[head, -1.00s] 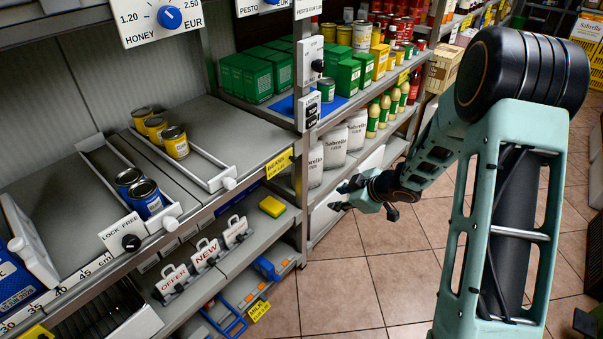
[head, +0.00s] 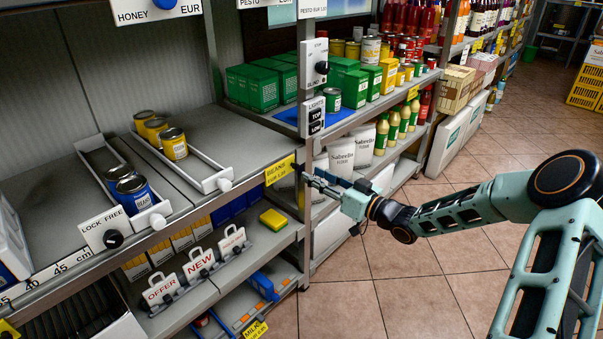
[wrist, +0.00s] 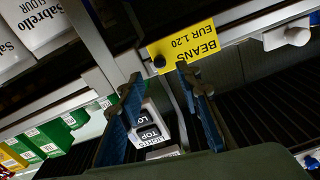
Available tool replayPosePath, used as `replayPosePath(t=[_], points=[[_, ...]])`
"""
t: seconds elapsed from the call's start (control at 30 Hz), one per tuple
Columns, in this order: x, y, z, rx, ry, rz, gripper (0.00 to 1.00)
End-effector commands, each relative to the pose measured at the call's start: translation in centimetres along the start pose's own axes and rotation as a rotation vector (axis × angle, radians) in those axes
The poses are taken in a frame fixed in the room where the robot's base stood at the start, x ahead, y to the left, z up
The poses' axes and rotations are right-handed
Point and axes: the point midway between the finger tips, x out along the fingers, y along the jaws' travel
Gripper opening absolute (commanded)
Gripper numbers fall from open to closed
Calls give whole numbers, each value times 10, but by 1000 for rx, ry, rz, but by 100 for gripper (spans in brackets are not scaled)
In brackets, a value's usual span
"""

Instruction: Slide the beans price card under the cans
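The yellow beans price card (head: 280,169) sits on the front edge of the upper shelf, near its right end. It shows rotated in the wrist view (wrist: 188,46), reading BEANS EUR 1.20. Blue cans (head: 134,191) stand in the left tray (head: 96,158), and yellow cans (head: 174,144) stand in the right tray (head: 205,173). My gripper (head: 306,176) is just right of the card, in front of the shelf. In the wrist view its two fingers (wrist: 158,90) are apart with nothing held between them. One fingertip is close to the card's edge; I cannot tell whether it touches.
A shelf post with a lights switch panel (head: 313,116) stands behind my gripper. OFFER and NEW signs (head: 201,264) and a yellow sponge (head: 273,219) are on the lower shelf. A black knob (head: 113,239) marked LOCK FREE is left. The tiled floor (head: 385,285) in front is clear.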

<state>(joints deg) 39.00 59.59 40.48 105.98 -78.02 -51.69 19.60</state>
Motion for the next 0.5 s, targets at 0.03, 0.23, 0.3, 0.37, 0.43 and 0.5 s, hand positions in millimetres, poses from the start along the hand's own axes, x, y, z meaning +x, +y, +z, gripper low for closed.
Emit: replayPosePath(t=[0.03,0.23,0.3,0.37,0.43,0.5], points=[[11,-1,2,-1,1,-4,32],[43,-1,2,-1,-1,-2,32],[49,0,2,-1,0,-2,32],[53,0,2,-1,-1,-1,32],[56,0,1,-1,-2,0,32],[58,0,1,-1,-2,0,32]])
